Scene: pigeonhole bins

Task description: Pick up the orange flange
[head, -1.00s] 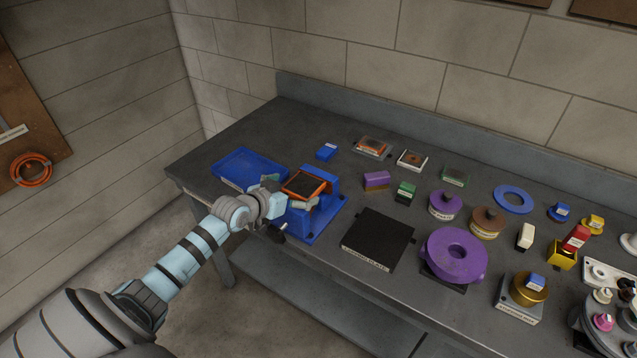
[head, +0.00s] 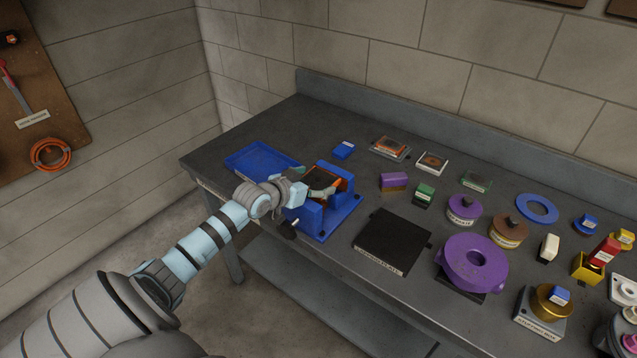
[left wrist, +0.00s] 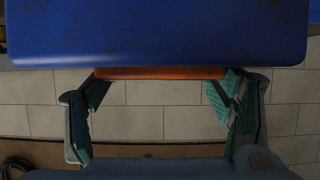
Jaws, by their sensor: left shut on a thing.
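The orange flange (head: 337,183) is at the blue vise-like fixture (head: 346,207) on the bench, partly hidden by my gripper. Only a small orange part of it shows clearly in the head view. My left gripper (head: 318,191) reaches in from the left over the fixture and is shut on the flange. In the left wrist view the flange shows as an orange strip (left wrist: 160,73) between the two fingers (left wrist: 160,95). A large blue surface (left wrist: 160,30) fills the top of that view beyond it. My right gripper is not in view.
A blue tray (head: 238,160) lies left of the fixture. A black plate (head: 392,240) and a purple ring (head: 475,262) lie to its right. Several small blocks and labelled parts stand behind and to the right. The back wall edges the bench.

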